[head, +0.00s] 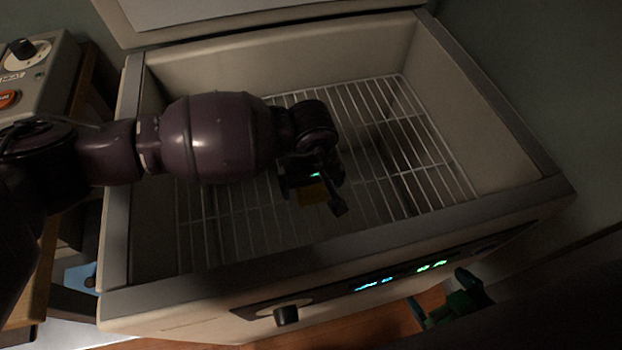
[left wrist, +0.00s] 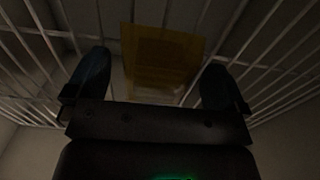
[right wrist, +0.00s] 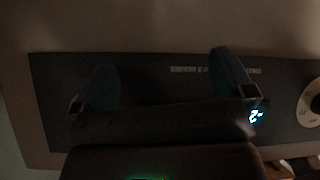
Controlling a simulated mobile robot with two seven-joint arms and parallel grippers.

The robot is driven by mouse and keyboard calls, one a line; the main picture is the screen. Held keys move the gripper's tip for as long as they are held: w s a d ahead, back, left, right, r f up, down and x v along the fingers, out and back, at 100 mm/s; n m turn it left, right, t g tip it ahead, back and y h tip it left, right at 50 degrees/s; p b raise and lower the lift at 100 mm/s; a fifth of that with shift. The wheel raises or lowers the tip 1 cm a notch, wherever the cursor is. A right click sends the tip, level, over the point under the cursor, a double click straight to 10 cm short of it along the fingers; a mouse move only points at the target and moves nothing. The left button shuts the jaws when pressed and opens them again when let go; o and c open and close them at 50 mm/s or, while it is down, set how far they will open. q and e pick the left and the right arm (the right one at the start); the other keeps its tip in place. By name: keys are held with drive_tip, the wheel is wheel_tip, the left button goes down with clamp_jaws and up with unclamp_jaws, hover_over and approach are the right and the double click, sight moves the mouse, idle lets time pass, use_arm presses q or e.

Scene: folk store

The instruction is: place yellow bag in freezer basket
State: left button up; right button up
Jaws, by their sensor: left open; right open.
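The yellow bag (head: 313,194) is inside the open freezer, just under my left gripper (head: 312,198) and partly hidden by it. In the left wrist view the bag (left wrist: 160,60) lies between and beyond the two spread fingers, with gaps on both sides. It is over the wire freezer basket (head: 410,150); I cannot tell whether it rests on the wires. My left gripper is open. My right gripper (head: 455,305) is open and empty outside the freezer, in front of its control panel (right wrist: 170,90).
The freezer's front rim (head: 340,240) and side walls surround the basket. The raised lid (head: 200,15) stands at the back. The right part of the basket is clear.

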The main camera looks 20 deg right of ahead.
use_arm(q)
drive_tip(key=shift+r, duration=0.55)
wheel_tip(320, 180, up, 10)
drive_tip(key=p, duration=0.3)
drive_tip(key=shift+r, duration=0.65)
use_arm(e)
drive_tip(key=shift+s+d+r+m+g, duration=0.15)
drive_tip(key=shift+s+d+m, duration=0.15)
drive_tip(key=shift+s, duration=0.15)
drive_tip(key=shift+s+d+m+g, duration=0.15)
drive_tip(key=shift+s+m, duration=0.15)
drive_tip(key=shift+s, duration=0.1)
drive_tip(key=shift+w+r, duration=0.1)
drive_tip(key=shift+w, duration=0.15)
